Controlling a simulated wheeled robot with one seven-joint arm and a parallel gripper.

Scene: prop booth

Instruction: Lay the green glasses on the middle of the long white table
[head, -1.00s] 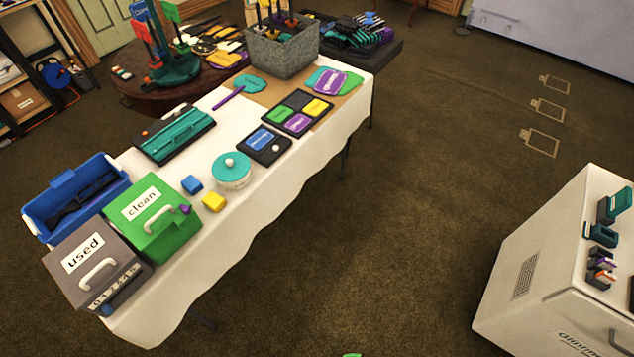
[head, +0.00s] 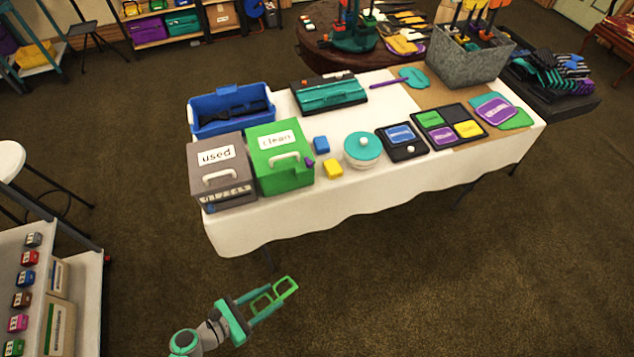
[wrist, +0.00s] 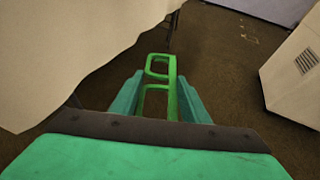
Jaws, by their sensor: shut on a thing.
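My gripper (head: 257,306) is at the bottom of the head view, in front of the long white table (head: 330,208) and lower than its top. It is shut on the green glasses (head: 286,287), whose frame sticks out past the fingertips. In the wrist view the green glasses (wrist: 162,66) show two open lens rims between the teal fingers of my gripper (wrist: 158,102). The white cloth of the table (wrist: 75,55) fills the upper left there. The glasses are over the floor, apart from the table.
On the table stand a used box (head: 222,172), a clean box (head: 281,158), a blue bin (head: 232,109), a teal case (head: 330,92), a round teal-lidded pot (head: 362,150), card trays (head: 450,127) and a grey metal bin (head: 470,60). A shelf unit (head: 75,290) stands at the lower left.

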